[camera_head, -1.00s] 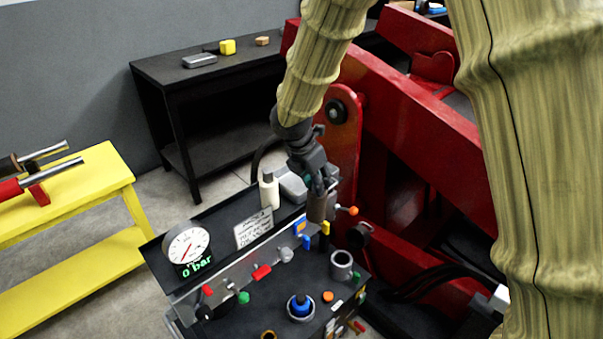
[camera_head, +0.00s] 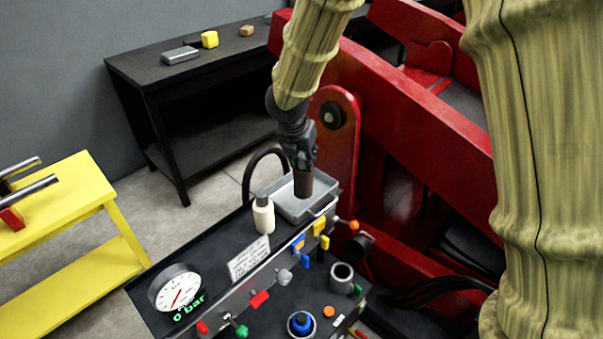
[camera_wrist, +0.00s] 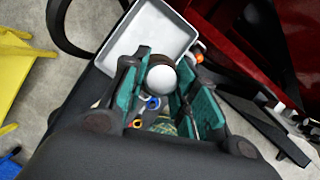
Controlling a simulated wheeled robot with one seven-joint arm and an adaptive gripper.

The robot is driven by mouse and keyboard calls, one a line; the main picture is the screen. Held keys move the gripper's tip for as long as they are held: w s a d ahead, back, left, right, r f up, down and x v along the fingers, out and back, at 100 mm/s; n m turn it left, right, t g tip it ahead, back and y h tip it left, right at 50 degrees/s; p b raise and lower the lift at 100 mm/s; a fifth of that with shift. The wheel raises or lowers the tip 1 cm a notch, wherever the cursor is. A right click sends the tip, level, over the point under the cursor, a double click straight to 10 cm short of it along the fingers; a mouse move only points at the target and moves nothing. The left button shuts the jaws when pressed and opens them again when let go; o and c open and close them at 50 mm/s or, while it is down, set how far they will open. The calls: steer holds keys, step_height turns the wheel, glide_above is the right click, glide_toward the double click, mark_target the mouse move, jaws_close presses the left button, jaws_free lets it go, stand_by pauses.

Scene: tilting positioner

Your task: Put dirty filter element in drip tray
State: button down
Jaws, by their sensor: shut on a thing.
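The dirty filter element (camera_head: 303,184) is a dark brown cylinder held upright below my gripper (camera_head: 301,165). My gripper is shut on it. In the head view its lower end overlaps the grey drip tray (camera_head: 327,187); I cannot tell whether it touches the tray floor. In the wrist view, the element's pale round end (camera_wrist: 162,80) sits between the teal finger pads of my gripper (camera_wrist: 162,92). There the drip tray (camera_wrist: 151,27) lies just beyond the element, and the part of the tray behind my fingers is hidden.
A white bottle (camera_head: 263,216) stands left of the tray on the black bench. A gauge (camera_head: 176,290) reading 0 bar, coloured valves and a grey cup (camera_head: 342,276) are nearer. The red machine frame (camera_head: 430,130) rises close on the right. A black hose (camera_head: 258,165) curves behind the tray.

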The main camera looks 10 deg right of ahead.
mark_target(301, 168)
steer(key=f, duration=0.1)
steer(key=w+f, duration=0.1)
steer(key=f, duration=0.1)
steer(key=shift+w+a, duration=0.3)
steer(key=shift+a, duration=0.05)
steer(key=shift+s+d+f+p, duration=0.1)
steer(key=shift+s+f+p, duration=0.05)
steer(key=shift+f, duration=0.25)
steer(key=shift+s+d+f+p, duration=0.1)
steer(key=shift+s+f+p, duration=0.05)
steer(key=shift+f, duration=0.25)
steer(key=shift+s+f, duration=0.15)
steer(key=shift+f, duration=0.2)
steer(key=shift+w+a+f, duration=0.1)
steer(key=shift+w+f, duration=0.15)
steer(key=shift+f, duration=0.3)
steer(key=shift+s+r, duration=0.1)
steer(key=shift+s, duration=0.05)
steer(key=c, duration=1.1)
jaws_free()
steer(key=shift+f, duration=0.2)
